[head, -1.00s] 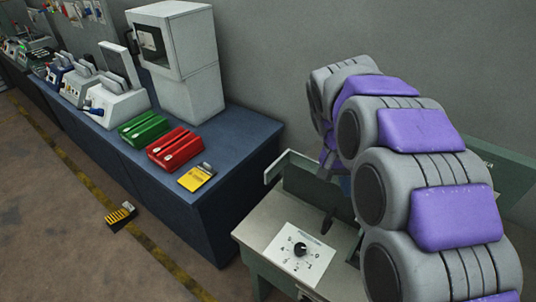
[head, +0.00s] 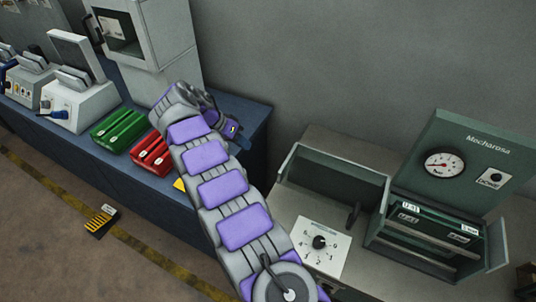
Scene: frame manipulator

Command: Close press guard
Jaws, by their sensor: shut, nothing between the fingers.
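My gripper (head: 241,139) is small and dark at the end of my purple and grey arm. It is shut and empty, above the right end of the blue bench, pointing right and down. The green machine marked "Mecharosa" (head: 465,142) at the right has a round gauge and an open front with labelled slats. A narrow upright panel (head: 497,243) stands at its right side. Left of it is a green panelled bay (head: 330,187) with a dark lever (head: 352,215). I cannot tell which part is the press guard. My gripper is left of these and apart from them.
A dial plate (head: 319,245) lies on the worktop in front of the bay. The blue bench (head: 259,118) holds a tall grey cabinet (head: 160,55), green (head: 120,130) and red (head: 152,153) cases and white devices. A yellow-and-black item (head: 101,220) lies on the floor.

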